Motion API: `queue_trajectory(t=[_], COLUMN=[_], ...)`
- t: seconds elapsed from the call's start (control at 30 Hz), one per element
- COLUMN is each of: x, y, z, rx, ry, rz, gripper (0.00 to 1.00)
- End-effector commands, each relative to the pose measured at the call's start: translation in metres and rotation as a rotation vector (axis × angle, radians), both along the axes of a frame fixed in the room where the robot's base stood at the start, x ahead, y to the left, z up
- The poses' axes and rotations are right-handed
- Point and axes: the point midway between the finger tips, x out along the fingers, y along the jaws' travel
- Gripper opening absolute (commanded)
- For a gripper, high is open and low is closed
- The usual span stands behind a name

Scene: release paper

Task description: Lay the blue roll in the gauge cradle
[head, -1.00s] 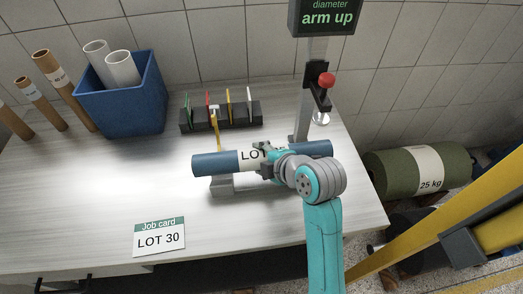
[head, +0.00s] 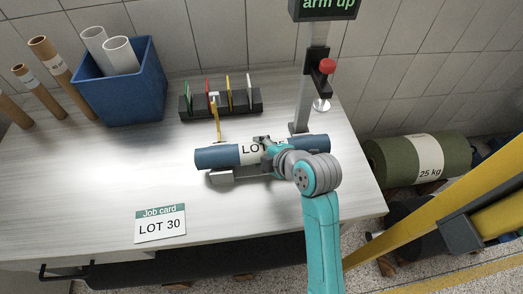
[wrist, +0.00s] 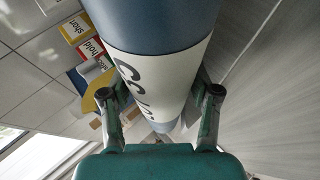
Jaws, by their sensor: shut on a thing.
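The blue roll (head: 216,158) has a white label with dark lettering starting "LO" and lies crosswise, about level, over the gauge cradle. In the wrist view the roll (wrist: 150,28) fills the middle between my two fingers. My gripper (head: 264,149) is shut around the labelled part from the right side. The grey cradle (head: 222,177) shows under the roll's left half; the roll hides much of it. I cannot tell whether the roll touches it. The gauge post (head: 305,100) with a red knob (head: 327,66) stands behind the roll's right end; its screen reads "arm up".
A black rack (head: 235,104) with coloured tags stands behind the cradle. A blue bin (head: 122,92) with white tubes is at back left, brown tubes beside it. A job card (head: 160,224) reads "LOT 30". The table (head: 100,180) is clear at left. A green roll (head: 400,163) lies beyond the right edge.

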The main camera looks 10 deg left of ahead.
Motion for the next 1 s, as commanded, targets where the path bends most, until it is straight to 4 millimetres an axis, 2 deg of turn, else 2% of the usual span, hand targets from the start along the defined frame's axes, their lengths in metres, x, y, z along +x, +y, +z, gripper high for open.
queue_trajectory(t=[0.33,0.37,0.43,0.47,0.8,1.0], x=[0.0,0.0,0.0,0.0,-0.001,-0.011], y=[0.0,0.0,0.0,0.0,-0.001,-0.012], z=[-0.003,-0.003,-0.003,-0.003,-0.004,0.008], rx=[0.001,0.001,0.001,0.001,-0.001,0.0], ry=[-0.001,-0.002,-0.002,-0.001,0.002,-0.001], rz=[0.0,-0.001,-0.001,0.0,0.0,-0.003], gripper=[0.01,0.69,0.86,0.91,0.91,0.91])
